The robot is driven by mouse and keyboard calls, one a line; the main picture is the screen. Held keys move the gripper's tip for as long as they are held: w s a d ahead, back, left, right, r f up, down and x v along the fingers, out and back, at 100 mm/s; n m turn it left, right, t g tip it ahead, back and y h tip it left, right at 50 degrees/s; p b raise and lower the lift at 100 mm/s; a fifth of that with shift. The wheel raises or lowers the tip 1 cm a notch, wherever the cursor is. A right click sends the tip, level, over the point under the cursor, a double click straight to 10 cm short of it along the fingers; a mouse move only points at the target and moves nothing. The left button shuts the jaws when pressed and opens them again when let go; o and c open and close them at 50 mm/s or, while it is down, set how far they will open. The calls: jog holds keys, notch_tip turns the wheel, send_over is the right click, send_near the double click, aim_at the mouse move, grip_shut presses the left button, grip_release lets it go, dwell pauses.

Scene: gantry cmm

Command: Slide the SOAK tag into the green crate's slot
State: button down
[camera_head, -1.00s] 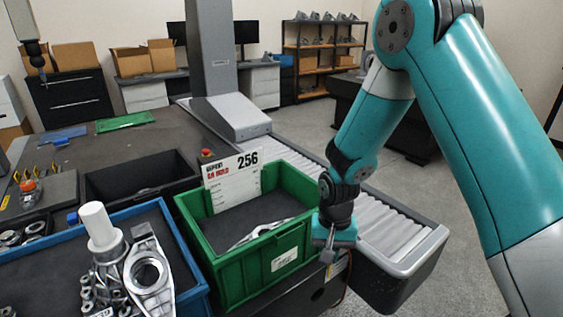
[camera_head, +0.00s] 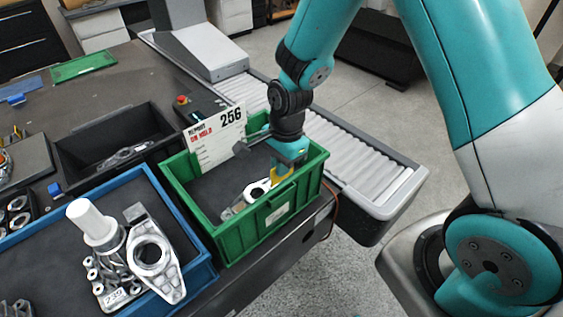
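The green crate (camera_head: 247,237) stands at the table's front edge, with a pale label (camera_head: 277,213) on its front wall. A white card (camera_head: 215,140) reading "ON HOLD" and "256" stands at the crate's back left. I cannot read the word SOAK on anything, and I cannot make out the slot. My gripper (camera_head: 282,172) is over the right part of the crate, pointing down. A small yellow piece shows at its tip; I cannot tell whether it is a held tag or part of the gripper. The finger gap is not clear.
Metal parts (camera_head: 250,195) lie in the green crate. A blue-rimmed tray (camera_head: 196,268) with metal parts and a white cylinder (camera_head: 92,220) stands to the left. A black bin (camera_head: 105,140) is behind. A roller conveyor (camera_head: 350,165) runs along the right.

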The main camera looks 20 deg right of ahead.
aim_at(281, 180)
jog(key=shift+f, duration=0.3)
jog(key=shift+f, duration=0.1)
jog(key=shift+s+a+f+b, duration=0.1)
jog(key=shift+a+f+b, duration=0.05)
jog(key=shift+f+b, duration=0.65)
jog(key=shift+f, duration=0.95)
dwell(1.2)
jog(key=shift+f+b, duration=0.45)
jog(key=shift+f, duration=0.25)
jog(key=shift+f+b, duration=0.35)
dwell(0.5)
jog(key=c, duration=1)
grip_release()
